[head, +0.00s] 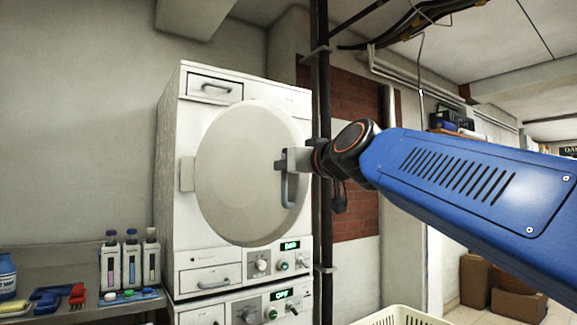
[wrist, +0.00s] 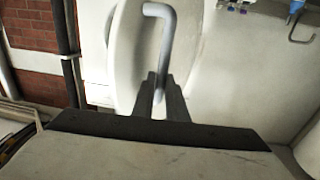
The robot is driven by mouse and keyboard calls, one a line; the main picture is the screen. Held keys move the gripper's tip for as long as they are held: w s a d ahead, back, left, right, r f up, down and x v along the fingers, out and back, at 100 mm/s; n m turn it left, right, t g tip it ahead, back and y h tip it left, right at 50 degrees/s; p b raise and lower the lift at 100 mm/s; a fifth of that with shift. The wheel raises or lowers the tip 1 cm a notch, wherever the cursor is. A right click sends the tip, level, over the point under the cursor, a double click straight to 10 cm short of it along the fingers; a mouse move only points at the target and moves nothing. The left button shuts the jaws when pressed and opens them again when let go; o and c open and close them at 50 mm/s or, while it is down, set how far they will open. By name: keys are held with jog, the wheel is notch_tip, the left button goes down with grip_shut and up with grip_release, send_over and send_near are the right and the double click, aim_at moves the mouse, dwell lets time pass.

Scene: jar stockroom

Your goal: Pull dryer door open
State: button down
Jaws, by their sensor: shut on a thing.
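The white dryer (head: 173,140) stands against the wall, stacked on a second machine. Its round door (head: 240,175) has a hinge block on the left and a grey bar handle (head: 288,190) on the right. The door looks closed or nearly so in the head view; I cannot tell if there is a gap. My gripper (head: 290,161) reaches in from the right and is at the handle. In the wrist view, the dark fingers of my gripper (wrist: 160,84) are shut on the lower part of the handle (wrist: 168,42), with the door (wrist: 128,60) behind it.
A metal shelf (head: 60,262) at the left holds bottles (head: 132,258) and red and blue items. A dark vertical pipe (head: 322,100) stands just right of the dryer. A cream basket (head: 400,316) is below my arm. Boxes (head: 478,280) stand at the far right.

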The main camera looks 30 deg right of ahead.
jog(key=shift+w+a+f, duration=0.1)
jog(key=shift+a+f, duration=0.1)
jog(key=shift+a, duration=0.05)
jog(key=c, duration=1.8)
grip_release()
jog(key=shift+w+a, duration=0.1)
jog(key=shift+w, duration=0.05)
jog(key=shift+o, duration=0.2)
